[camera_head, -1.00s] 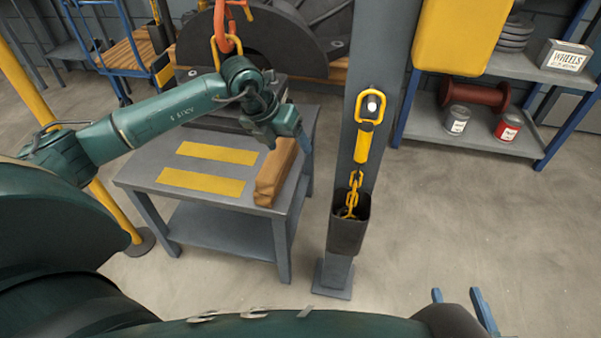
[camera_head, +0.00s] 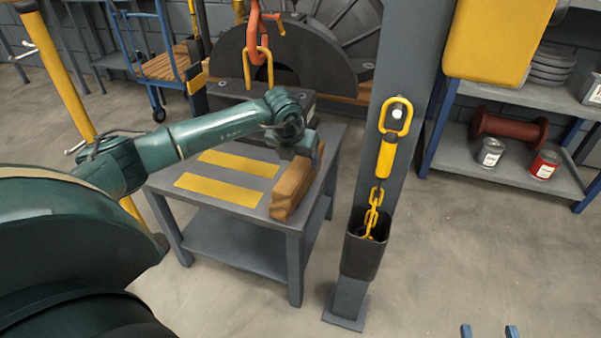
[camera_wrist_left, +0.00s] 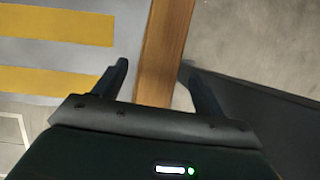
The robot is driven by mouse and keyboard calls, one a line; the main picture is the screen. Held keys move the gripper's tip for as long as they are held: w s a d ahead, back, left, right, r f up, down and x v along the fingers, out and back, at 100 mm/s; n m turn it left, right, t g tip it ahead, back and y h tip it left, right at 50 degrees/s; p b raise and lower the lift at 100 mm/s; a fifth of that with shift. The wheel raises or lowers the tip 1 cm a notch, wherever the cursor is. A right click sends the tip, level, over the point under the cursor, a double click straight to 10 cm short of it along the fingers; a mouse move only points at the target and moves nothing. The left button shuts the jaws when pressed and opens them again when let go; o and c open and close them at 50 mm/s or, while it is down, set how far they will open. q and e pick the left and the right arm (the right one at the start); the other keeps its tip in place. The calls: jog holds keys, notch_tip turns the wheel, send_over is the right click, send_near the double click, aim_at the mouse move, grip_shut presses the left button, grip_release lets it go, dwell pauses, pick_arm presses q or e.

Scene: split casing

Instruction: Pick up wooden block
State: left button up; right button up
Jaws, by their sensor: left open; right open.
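The wooden block (camera_head: 292,188) is a long brown bar lying on the right side of a grey table (camera_head: 238,215). It also shows in the left wrist view (camera_wrist_left: 164,45), running from the top edge to below the gripper body. My left gripper (camera_wrist_left: 154,68) is open, with one dark finger on each side of the block. In the head view my left gripper is over the block's far end, and its wrist hides that end. I cannot tell whether the fingers touch the block. My right gripper (camera_head: 489,332) shows only two separated blue fingertips at the bottom edge, open and empty.
A grey post (camera_head: 393,130) with a yellow handle and chain (camera_head: 380,175) stands just right of the table. An orange hook (camera_head: 254,35) hangs behind my left arm. Yellow stripes (camera_head: 238,163) mark the bare tabletop. A shelf (camera_head: 510,165) stands right; floor before it is clear.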

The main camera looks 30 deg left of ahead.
aim_at(300, 164)
pick_arm(q)
jog(key=b+x, duration=0.1)
jog(key=x, duration=0.3)
jog(key=shift+d+f, duration=0.1)
jog(key=shift+f, duration=0.1)
jog(key=shift+c, duration=0.3)
jog(key=shift+r, duration=0.1)
jog(key=c, duration=1.2)
